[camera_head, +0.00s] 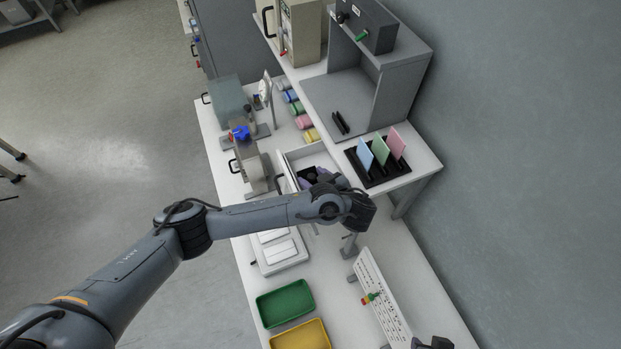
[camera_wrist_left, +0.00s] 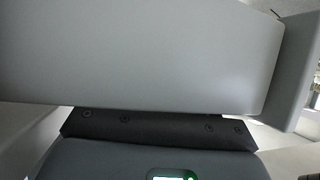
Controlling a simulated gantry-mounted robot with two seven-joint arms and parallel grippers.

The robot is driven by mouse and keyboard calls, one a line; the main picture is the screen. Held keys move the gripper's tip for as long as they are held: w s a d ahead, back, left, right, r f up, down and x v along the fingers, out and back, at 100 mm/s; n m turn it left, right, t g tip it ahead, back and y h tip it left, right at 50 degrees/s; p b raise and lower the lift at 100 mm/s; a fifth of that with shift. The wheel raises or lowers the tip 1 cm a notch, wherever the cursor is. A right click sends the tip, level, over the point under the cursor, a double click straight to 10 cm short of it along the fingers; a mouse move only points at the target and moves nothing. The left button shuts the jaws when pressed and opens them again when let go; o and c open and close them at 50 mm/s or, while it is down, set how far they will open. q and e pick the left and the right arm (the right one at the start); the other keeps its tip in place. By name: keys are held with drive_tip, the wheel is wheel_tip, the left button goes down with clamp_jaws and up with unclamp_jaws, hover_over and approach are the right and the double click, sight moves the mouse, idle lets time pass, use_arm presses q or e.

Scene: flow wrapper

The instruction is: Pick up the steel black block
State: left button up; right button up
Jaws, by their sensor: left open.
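My left arm crosses the middle of the head view, and its dark wrist hangs over the bench beside the shelf. My left gripper (camera_head: 349,243) shows small and partly hidden below that wrist, open, with nothing seen between its fingers. A small black item (camera_head: 308,174) lies in an open light tray (camera_head: 296,158) just left of the wrist, partly covered by my arm. I cannot tell whether it is the steel black block. In the left wrist view a wide grey surface (camera_wrist_left: 140,55) fills most of the picture, and no block shows there.
A black rack (camera_head: 377,174) with coloured cards stands at the shelf edge, near two dark bars (camera_head: 341,122). Green (camera_head: 285,303) and yellow (camera_head: 300,335) trays lie in front. A white board (camera_head: 383,300) stands to their right.

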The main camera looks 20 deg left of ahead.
use_arm(q)
clamp_jaws()
idle(0.3)
drive_tip(key=shift+d+r, duration=0.1)
idle(1.0)
